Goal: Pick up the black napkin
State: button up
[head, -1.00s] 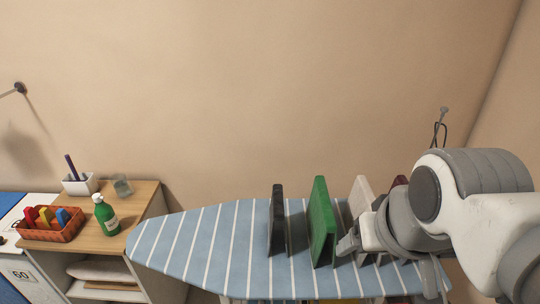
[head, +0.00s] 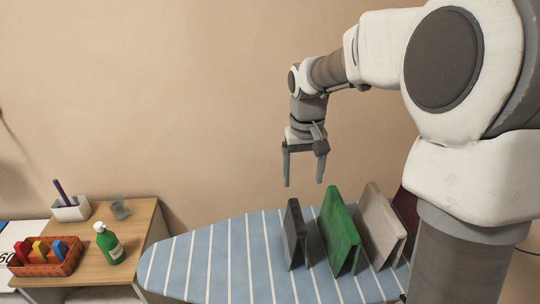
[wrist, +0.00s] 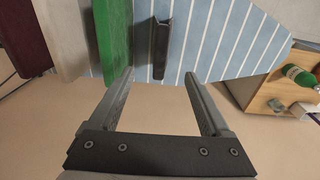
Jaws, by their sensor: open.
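The black napkin (head: 295,234) stands upright on the ironing board, folded like a tent, at the left end of a row of folded cloths. In the wrist view the black napkin (wrist: 161,48) shows from above as a narrow dark strip, ahead of and between the finger lines. My gripper (head: 303,185) is open and empty, pointing down above the board, with clear space between its fingertips and the napkin. The wrist view shows both fingers of my gripper (wrist: 160,75) spread apart.
A green folded cloth (head: 338,230) stands close to the right of the napkin, then a beige one (head: 381,225) and a dark red one (head: 407,215). The striped ironing board (head: 210,262) is bare on the left. A wooden shelf (head: 140,225) holds a green bottle (head: 109,244) and an orange basket (head: 50,268).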

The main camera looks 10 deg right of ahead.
aim_at(297, 215)
jog(key=shift+g, duration=0.3)
jog(key=f, duration=0.5)
jog(key=w+f, duration=0.1)
jog(key=f, duration=0.3)
jog(key=w+f+p, duration=0.1)
jog(key=f, duration=0.4)
jog(key=shift+w+d+f, duration=0.1)
jog(key=shift+w+f, duration=0.1)
jog(key=shift+f, duration=0.1)
jog(key=shift+w+f+p, duration=0.2)
jog(key=shift+f+p, duration=0.25)
jog(key=shift+f, duration=2)
grip_shut()
